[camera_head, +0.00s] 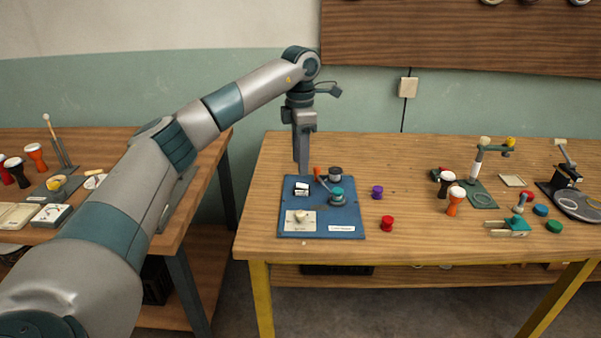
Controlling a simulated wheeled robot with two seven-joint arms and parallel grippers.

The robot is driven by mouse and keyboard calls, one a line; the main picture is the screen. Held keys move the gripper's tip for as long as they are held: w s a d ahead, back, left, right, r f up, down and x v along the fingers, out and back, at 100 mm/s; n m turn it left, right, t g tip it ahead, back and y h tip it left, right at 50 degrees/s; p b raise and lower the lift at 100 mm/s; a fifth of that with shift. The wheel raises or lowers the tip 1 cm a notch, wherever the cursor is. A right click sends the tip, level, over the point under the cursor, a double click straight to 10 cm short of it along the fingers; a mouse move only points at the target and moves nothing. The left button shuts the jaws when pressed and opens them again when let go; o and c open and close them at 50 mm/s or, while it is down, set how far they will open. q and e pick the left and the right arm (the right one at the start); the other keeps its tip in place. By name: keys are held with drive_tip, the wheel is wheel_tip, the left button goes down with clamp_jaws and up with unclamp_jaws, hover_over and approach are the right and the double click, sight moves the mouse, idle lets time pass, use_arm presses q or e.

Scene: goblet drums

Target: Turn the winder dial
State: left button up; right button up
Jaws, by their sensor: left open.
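The winder (345,215) is a blue board lying on the wooden table, with a small label at its front right. What looks like its dial (300,216) is a cream knob on a pale plate at the board's front left. A teal spool (337,193), an orange-tipped lever (317,172) and a small black-and-white block (301,189) are also on the board. My left gripper (303,170) points down over the board's back left part, behind the dial and apart from it. It is open, though its fingers overlap from this side. My right gripper is out of view.
A purple spool (377,192) and a red spool (387,223) stand right of the board. Small goblet drums (455,200), a green stand (481,196) and a green clamp (508,227) are farther right. The table between board and drums is mostly clear. Another table is at the left.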

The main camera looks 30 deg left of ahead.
use_arm(q)
drive_tip(key=shift+r, duration=0.35)
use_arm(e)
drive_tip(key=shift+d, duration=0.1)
use_arm(q)
drive_tip(key=n+p, duration=0.6)
drive_tip(key=n, duration=0.1)
drive_tip(key=shift+w+a+f, duration=0.1)
drive_tip(key=shift+a+f, duration=0.05)
drive_tip(key=shift+a, duration=0.2)
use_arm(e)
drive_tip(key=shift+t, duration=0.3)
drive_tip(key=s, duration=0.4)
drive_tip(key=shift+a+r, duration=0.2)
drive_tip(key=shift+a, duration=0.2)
use_arm(q)
drive_tip(key=shift+f, duration=0.1)
drive_tip(key=p, duration=0.5)
approach(300, 212)
wheel_tip(300, 212, down, 8)
drive_tip(key=shift+f, duration=0.25)
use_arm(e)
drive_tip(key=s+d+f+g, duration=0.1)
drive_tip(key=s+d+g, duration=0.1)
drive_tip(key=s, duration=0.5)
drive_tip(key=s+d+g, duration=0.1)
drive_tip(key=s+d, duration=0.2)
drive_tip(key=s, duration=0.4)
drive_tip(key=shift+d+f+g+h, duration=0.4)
